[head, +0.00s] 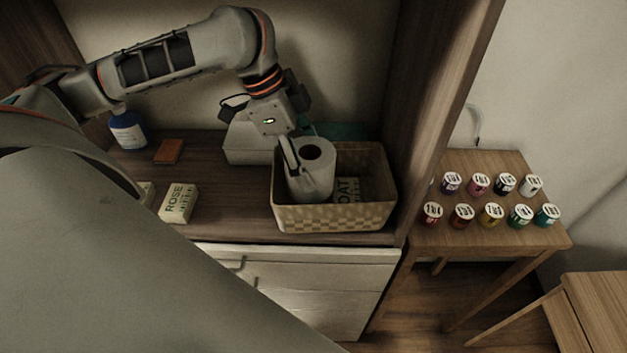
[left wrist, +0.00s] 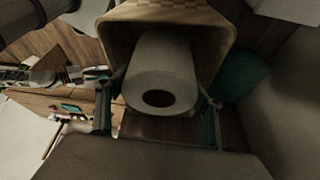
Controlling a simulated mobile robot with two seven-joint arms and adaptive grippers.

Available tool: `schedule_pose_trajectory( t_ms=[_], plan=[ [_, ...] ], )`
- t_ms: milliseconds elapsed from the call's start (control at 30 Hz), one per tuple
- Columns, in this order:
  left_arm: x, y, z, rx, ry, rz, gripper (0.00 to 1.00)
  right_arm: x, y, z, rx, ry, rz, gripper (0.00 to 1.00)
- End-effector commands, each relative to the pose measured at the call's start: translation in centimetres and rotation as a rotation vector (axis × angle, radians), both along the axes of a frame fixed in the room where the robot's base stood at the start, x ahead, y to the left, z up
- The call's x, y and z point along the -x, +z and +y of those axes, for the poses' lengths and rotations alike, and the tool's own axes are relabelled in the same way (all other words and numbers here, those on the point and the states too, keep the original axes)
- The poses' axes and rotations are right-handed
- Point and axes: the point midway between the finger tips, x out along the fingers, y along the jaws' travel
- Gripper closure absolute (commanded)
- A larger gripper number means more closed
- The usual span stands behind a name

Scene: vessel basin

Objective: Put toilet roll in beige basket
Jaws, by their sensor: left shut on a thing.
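The white toilet roll (head: 313,178) stands roughly upright inside the left part of the beige basket (head: 335,218). My left gripper (head: 292,160) is shut on the roll, with a finger showing along its left side. In the left wrist view the roll (left wrist: 160,85) sits between the two fingers (left wrist: 160,108), and the basket (left wrist: 225,25) is around it. Whether the roll touches the basket's floor cannot be told. A box with lettering (head: 347,190) lies in the basket to the right of the roll. My right gripper is not in view.
A box marked ROSE (head: 178,203), a brown block (head: 169,151) and a blue-and-white bottle (head: 128,130) are on the shelf to the left. A pale container (head: 246,145) stands behind the basket. A wooden side panel (head: 432,120) rises at the right. A side table (head: 465,235) holds several jars.

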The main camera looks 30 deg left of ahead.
Motion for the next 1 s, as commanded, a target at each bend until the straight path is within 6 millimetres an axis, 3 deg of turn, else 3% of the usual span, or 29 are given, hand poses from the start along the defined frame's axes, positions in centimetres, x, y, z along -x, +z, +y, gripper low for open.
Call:
schedule_pose_trajectory(
  t_ms=[500,967,1000],
  plan=[
    [0.0,-5.3,0.0,0.002,0.001,0.001,0.56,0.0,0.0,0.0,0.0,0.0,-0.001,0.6],
    [0.0,-6.0,0.0,0.001,0.0,-0.001,0.56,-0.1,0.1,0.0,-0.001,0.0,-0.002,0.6],
    [0.0,-6.0,0.0,0.001,0.0,-0.001,0.26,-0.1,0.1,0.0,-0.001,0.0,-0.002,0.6]
  ],
)
